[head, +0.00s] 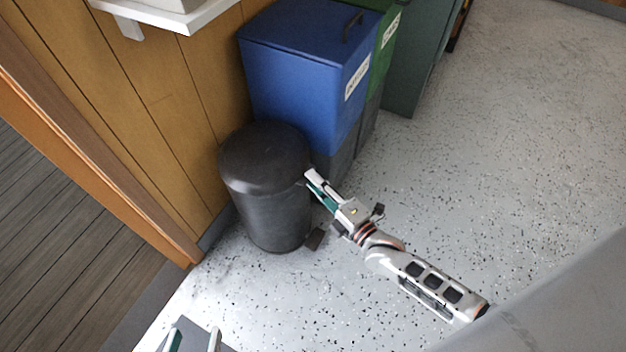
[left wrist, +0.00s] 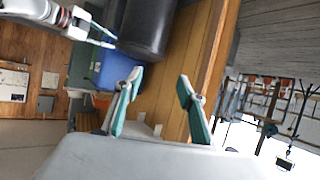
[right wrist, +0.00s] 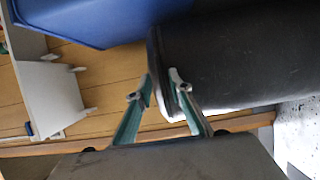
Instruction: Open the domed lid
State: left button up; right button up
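A black round bin (head: 268,213) stands on the floor with its dark domed lid (head: 263,152) down on it. My right gripper (head: 308,179) is at the right side of the lid, near the rim. In the right wrist view the fingers (right wrist: 162,80) are partly open, with a gap between the tips, and the lid's edge (right wrist: 155,47) is close beside them. I cannot tell whether they touch it. My left gripper (head: 195,337) is low in the head view, away from the bin. It is open and empty in the left wrist view (left wrist: 162,80).
A blue bin (head: 300,80) stands right behind the black bin, with a green bin (head: 388,40) beyond. A pedal (head: 315,239) sticks out at the black bin's base. A wooden wall (head: 150,100) is close on the left. Speckled floor (head: 520,150) on the right is clear.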

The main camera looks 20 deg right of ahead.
jog(key=shift+w, duration=0.3)
grip_shut()
